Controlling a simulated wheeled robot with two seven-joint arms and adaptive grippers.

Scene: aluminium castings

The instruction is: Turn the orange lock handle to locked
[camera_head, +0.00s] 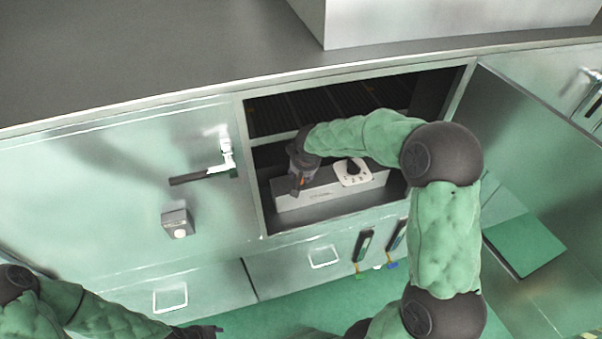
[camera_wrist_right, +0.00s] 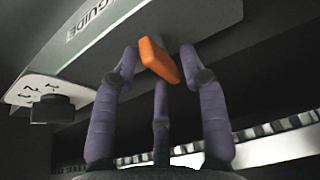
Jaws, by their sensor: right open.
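The orange lock handle (camera_wrist_right: 158,60) sticks out from a light panel box in the right wrist view. It lies between the spread fingers of my right gripper (camera_wrist_right: 160,72), which is open around it; whether any finger touches it is unclear. In the head view the right gripper (camera_head: 300,180) is at the left end of the white control box (camera_head: 330,190) inside the open cabinet. Only a small orange bit (camera_head: 302,182) shows there, mostly hidden by the gripper. My left gripper (camera_head: 198,331) is at the bottom edge, partly cut off, far from the handle.
A black knob (camera_head: 353,167) on a white dial plate sits right of the handle; it also shows in the wrist view (camera_wrist_right: 52,108). The cabinet opening's frame (camera_head: 252,165) is close on the left. The open door (camera_head: 550,110) stands at right.

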